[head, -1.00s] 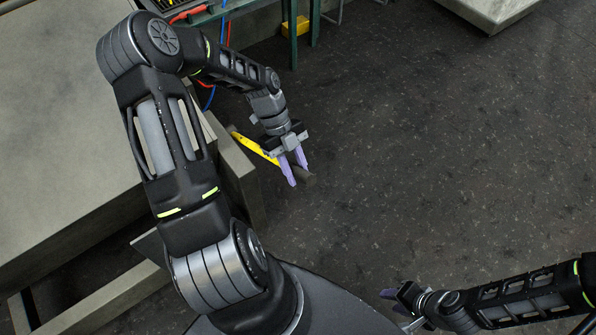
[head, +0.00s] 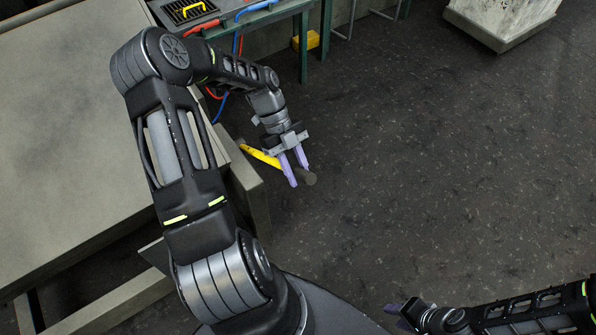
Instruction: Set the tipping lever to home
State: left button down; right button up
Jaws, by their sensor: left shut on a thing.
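The tipping lever is a yellow bar (head: 259,155) in the head view, sticking out from the side of the grey machine bed at left. A dark round grip (head: 308,179) shows at its outer end. My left gripper (head: 296,172) reaches it from above, its purple fingers closed about the dark grip. The fingers hide part of the grip and the bar's outer end. My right gripper (head: 398,314) is at the bottom edge, far from the lever, seen edge-on, so its opening is unclear.
The large grey bed (head: 70,110) fills the left side. A green bench (head: 262,16) with a tray and coloured hoses stands behind. A yellow box (head: 308,40) sits near its legs. A pale block (head: 500,20) stands at upper right. The dark floor between is clear.

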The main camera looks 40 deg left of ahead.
pick_arm(q)
jog(key=shift+p+v, duration=0.35)
jog(key=shift+v, duration=1.05)
jog(key=shift+w+a+r+h, duration=0.2)
jog(key=shift+a+r+h, duration=0.1)
jog(key=shift+a+r, duration=0.2)
jog(key=shift+w+a+r+h, duration=0.15)
jog(key=shift+a+r+h, duration=0.15)
jog(key=shift+a+r, duration=0.25)
pick_arm(e)
jog(key=shift+r, duration=0.55)
pick_arm(q)
jog(key=shift+d, duration=0.1)
pick_arm(e)
jog(key=shift+a, duration=0.15)
